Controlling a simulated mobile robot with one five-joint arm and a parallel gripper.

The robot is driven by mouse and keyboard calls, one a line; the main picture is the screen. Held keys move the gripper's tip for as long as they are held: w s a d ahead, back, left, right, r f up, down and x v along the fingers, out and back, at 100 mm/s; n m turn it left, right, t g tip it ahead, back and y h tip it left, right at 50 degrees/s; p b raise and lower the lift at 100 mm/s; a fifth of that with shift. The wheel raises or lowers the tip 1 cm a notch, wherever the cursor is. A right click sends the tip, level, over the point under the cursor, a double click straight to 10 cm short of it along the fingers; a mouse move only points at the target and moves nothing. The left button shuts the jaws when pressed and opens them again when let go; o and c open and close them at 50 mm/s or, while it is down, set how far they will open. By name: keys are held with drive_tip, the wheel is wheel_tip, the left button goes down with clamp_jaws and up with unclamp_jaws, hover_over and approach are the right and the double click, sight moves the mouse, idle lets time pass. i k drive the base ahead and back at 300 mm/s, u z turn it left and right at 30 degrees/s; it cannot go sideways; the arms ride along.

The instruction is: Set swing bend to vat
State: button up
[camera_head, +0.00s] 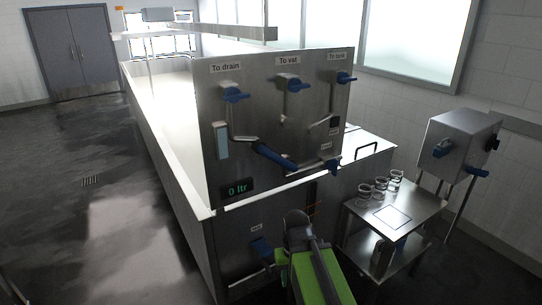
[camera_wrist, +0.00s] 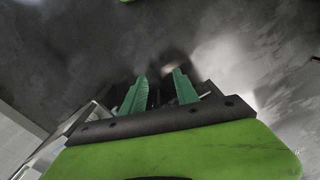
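The steel valve panel (camera_head: 265,115) stands upright in the head view, with labels "To drain", "To vat" and "To tank" above three blue-handled valves. The valve under "To vat" (camera_head: 294,83) is in the middle. Below them, a bent pipe with a blue sleeve (camera_head: 275,157), which looks like the swing bend, slants down to the right across the panel. Its exact port is too small to tell. My gripper (camera_wrist: 160,74) shows two green fingers spread apart with nothing between them. In the head view my arm is low, in front of the panel's base, apart from the bend.
A blue handle (camera_head: 331,167) sits at the panel's lower right, another (camera_head: 260,246) on the cabinet front. A long vat (camera_head: 155,125) extends behind the panel. A steel table (camera_head: 408,204) with glass jars and a steel box (camera_head: 457,143) stand right.

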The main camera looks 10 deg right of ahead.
sight(259, 147)
drive_tip(key=z, duration=0.05)
drive_tip(key=k, duration=1.3)
drive_tip(key=u, duration=0.45)
drive_tip(key=i, duration=1.3)
drive_tip(key=u, duration=0.8)
drive_tip(key=i, duration=0.55)
drive_tip(key=u, duration=0.15)
